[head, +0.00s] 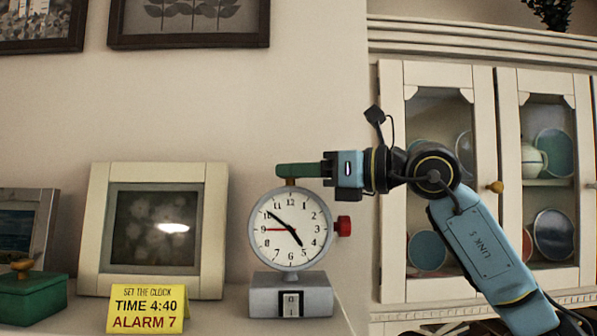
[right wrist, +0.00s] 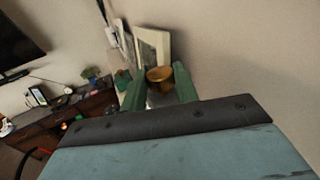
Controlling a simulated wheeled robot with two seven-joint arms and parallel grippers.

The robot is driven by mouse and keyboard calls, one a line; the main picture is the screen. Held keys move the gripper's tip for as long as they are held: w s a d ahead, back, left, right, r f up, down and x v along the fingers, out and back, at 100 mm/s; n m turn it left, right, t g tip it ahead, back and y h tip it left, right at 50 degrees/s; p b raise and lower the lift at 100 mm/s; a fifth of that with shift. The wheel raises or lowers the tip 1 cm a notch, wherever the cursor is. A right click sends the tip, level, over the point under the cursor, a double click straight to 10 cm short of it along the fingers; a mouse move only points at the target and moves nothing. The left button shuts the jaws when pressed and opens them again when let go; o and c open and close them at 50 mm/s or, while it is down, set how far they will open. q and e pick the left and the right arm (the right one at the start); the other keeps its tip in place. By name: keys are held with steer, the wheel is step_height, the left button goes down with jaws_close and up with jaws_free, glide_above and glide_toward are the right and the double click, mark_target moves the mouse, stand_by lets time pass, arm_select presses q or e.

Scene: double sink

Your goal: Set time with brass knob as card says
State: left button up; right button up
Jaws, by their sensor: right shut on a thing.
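The clock (head: 289,229) has a white dial on a grey base. Its short black hand points just before 5 and its long one between 10 and 11, about 4:52. A thin red hand points at 9. The brass knob (head: 291,182) is on top of the clock, mostly hidden by my right gripper (head: 298,169). In the right wrist view the brass knob (right wrist: 160,76) sits between the green fingers, which are shut on it. The yellow card (head: 145,308) reads "SET THE CLOCK, TIME 4:40, ALARM 7". My left gripper is out of view.
A red knob (head: 344,226) sticks out of the clock's right side, and a switch (head: 291,305) is on its base front. A white picture frame (head: 216,240) and a green box (head: 33,300) stand to the left. A glazed cabinet (head: 508,170) is at right.

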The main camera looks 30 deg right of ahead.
steer(key=shift+w+d+r+n+g+y+p, duration=0.1)
steer(key=shift+n+g+y+p, duration=0.1)
steer(key=shift+n+g+y, duration=0.35)
steer(key=shift+w+d+n+g+y+p, duration=0.1)
steer(key=shift+n+g+y+p, duration=0.2)
steer(key=shift+y, duration=0.35)
steer(key=n+g+y+p, duration=0.1)
steer(key=n+g+y, duration=0.1)
steer(key=n+g, duration=0.1)
steer(key=shift+w+r+y+p, duration=0.1)
steer(key=shift+y+p, duration=0.25)
steer(key=shift+y, duration=0.05)
steer(key=n+g+y+p, duration=0.1)
steer(key=g, duration=0.1)
steer(key=n+g+y+p, duration=0.1)
steer(key=g+p, duration=0.1)
steer(key=shift+w+d+n, duration=0.15)
steer(key=shift+n, duration=0.2)
steer(key=shift+w+n+g+y+p, duration=0.1)
steer(key=shift+n+g+y+p, duration=0.2)
steer(key=shift+n+g+p, duration=0.7)
steer(key=shift+f+g+b, duration=0.2)
steer(key=shift+g+b, duration=0.05)
steer(key=shift+b, duration=0.05)
steer(key=o, duration=1)
